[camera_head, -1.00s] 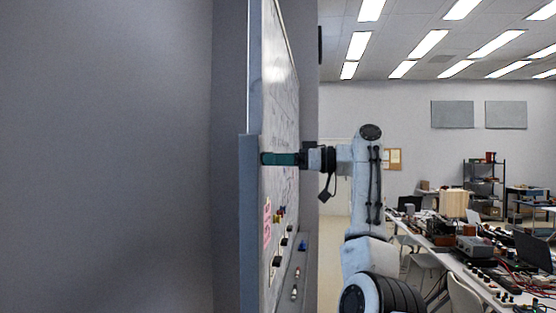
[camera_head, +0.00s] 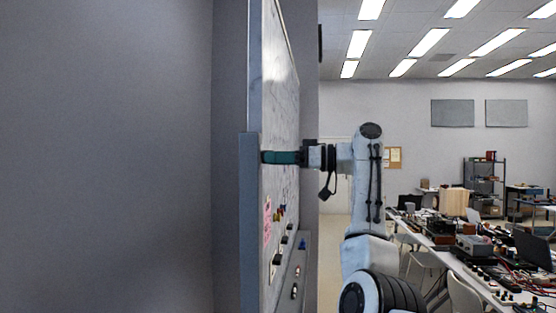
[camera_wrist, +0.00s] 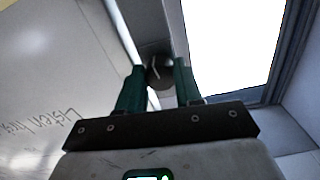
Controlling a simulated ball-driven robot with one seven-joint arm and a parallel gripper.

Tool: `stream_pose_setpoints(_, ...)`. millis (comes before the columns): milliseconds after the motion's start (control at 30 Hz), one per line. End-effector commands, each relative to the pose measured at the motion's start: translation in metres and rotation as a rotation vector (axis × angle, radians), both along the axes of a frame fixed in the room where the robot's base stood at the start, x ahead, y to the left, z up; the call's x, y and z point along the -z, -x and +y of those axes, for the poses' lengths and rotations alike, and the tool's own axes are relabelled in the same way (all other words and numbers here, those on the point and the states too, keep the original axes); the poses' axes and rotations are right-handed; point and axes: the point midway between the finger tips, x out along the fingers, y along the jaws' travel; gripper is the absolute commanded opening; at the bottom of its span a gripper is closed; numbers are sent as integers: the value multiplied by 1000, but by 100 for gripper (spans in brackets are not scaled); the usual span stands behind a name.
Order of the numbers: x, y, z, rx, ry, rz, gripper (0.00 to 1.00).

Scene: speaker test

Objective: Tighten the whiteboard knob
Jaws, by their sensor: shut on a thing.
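The whiteboard (camera_head: 283,80) stands edge-on left of centre in the head view, with a grey frame post (camera_head: 249,220) along its near side. My gripper (camera_head: 264,157) reaches left, its green fingers against the frame edge. In the wrist view, my gripper (camera_wrist: 160,72) has its two green fingers on either side of a dark round knob (camera_wrist: 159,74) with a pale mark on it. The fingers are shut on the knob. The knob is hidden behind the fingers in the head view. Whiteboard writing (camera_wrist: 62,124) shows at the left of the wrist view.
Below the fingers, the board's tray (camera_head: 290,270) holds markers, and magnets and pink notes (camera_head: 267,220) are on the board. A cluttered workbench (camera_head: 480,270) with chairs stands at the right. A plain wall (camera_head: 110,150) fills the left.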

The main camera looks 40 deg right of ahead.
Motion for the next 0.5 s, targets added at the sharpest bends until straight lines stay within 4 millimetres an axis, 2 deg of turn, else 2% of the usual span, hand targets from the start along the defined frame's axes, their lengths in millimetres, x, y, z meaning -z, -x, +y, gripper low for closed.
stream_pose_setpoints(500,-1,1,1,0,-324,250,4)
